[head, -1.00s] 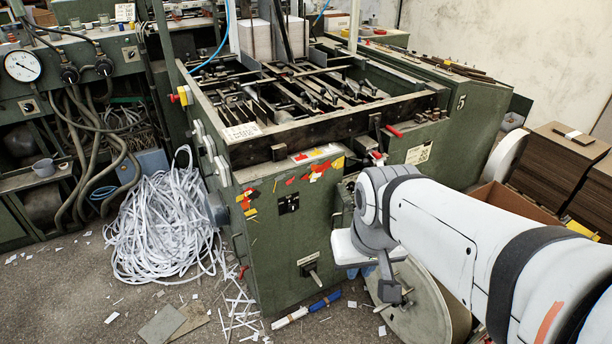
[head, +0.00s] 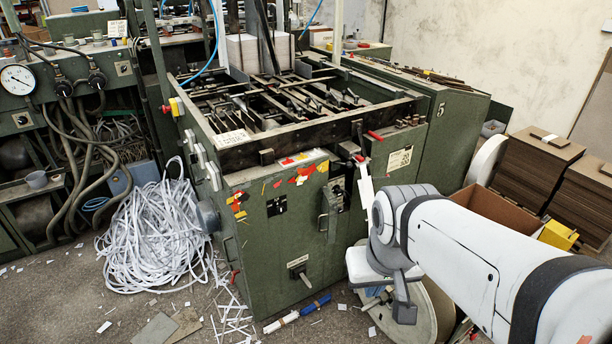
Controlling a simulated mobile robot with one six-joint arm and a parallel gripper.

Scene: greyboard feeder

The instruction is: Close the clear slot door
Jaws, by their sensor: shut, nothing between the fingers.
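I cannot pick out a clear slot door in this view. The green machine (head: 262,250) stands in the middle, with a grey handle (head: 329,214) on its front panel. My arm reaches in from the lower right in front of the machine's right side. My gripper (head: 404,308), dark grey at the end of the arm, points down. It looks shut and empty, and it is apart from the handle. My arm hides the lower right part of the machine's front.
A heap of white strips (head: 155,235) lies on the floor at left. At right are a large reel (head: 487,160), an open cardboard box (head: 495,210) and brown board stacks (head: 535,170).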

